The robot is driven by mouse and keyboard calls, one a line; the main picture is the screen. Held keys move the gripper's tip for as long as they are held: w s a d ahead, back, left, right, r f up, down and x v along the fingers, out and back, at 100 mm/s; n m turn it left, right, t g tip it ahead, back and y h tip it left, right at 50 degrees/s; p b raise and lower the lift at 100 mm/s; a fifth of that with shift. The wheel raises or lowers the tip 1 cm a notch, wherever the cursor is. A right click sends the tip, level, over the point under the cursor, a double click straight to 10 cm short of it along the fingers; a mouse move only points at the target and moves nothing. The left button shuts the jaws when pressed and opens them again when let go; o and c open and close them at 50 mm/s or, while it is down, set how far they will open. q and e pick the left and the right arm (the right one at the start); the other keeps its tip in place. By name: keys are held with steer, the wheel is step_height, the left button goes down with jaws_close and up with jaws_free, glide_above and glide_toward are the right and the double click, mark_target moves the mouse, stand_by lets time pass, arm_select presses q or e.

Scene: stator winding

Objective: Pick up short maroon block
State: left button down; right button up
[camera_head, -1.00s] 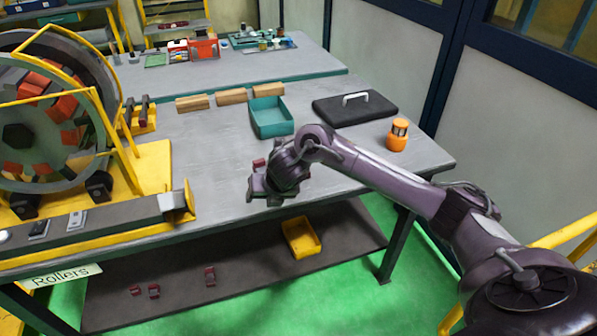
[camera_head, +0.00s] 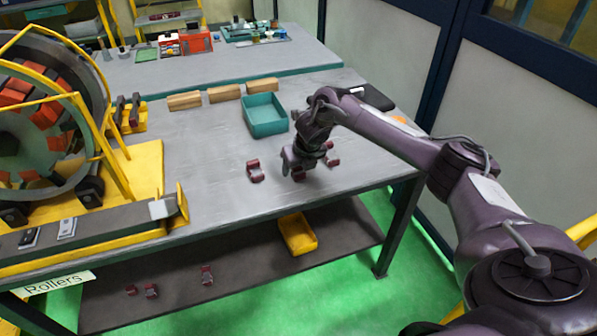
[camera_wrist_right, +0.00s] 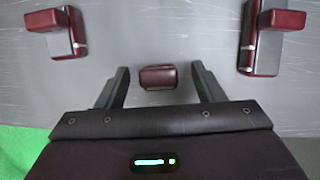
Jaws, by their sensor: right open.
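A short maroon block (camera_wrist_right: 157,77) lies on the grey tabletop, between and slightly beyond the fingers of my right gripper in the right wrist view. My right gripper (camera_wrist_right: 160,73) is open, with a finger on each side of the block and a gap showing on both sides. I cannot tell how far above the table the fingertips are. My left gripper is not in view.
Maroon-and-grey pieces stand left (camera_wrist_right: 57,33) and right (camera_wrist_right: 268,40) of the gripper. A teal bin (camera_head: 265,115), wooden blocks (camera_head: 224,93) and a black case (camera_head: 374,97) are farther back. A yellow-framed stator stand (camera_head: 150,170) fills the left.

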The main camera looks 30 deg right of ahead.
steer(key=shift+f, duration=0.2)
steer(key=shift+w, duration=0.1)
jaws_close()
steer(key=shift+r, duration=0.15)
